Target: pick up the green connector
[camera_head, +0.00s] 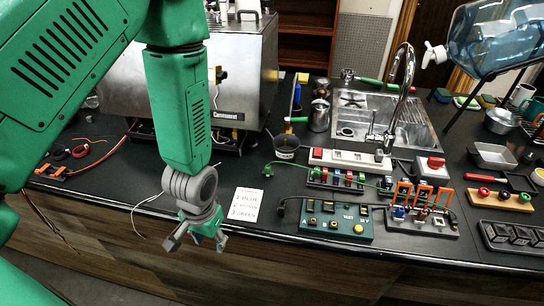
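My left gripper (199,236) hangs fingers down in front of the counter's front edge. Its fingers are spread and nothing shows between them. A small green piece (268,170) lies on the counter to its upper right, at the end of a thin green cable. A row of small coloured connectors (337,178) sits in a dark strip farther right, with green pieces at its ends. I cannot tell for sure which green piece is the green connector. The gripper is apart from all of them. My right gripper is not in view.
A white card (245,204) listing colours lies near the edge. A green test board (335,220), a board with orange clips (421,213) and a white power strip (348,160) crowd the middle. The steel brewer (247,80) stands behind, and a sink (400,118) with tap at the back.

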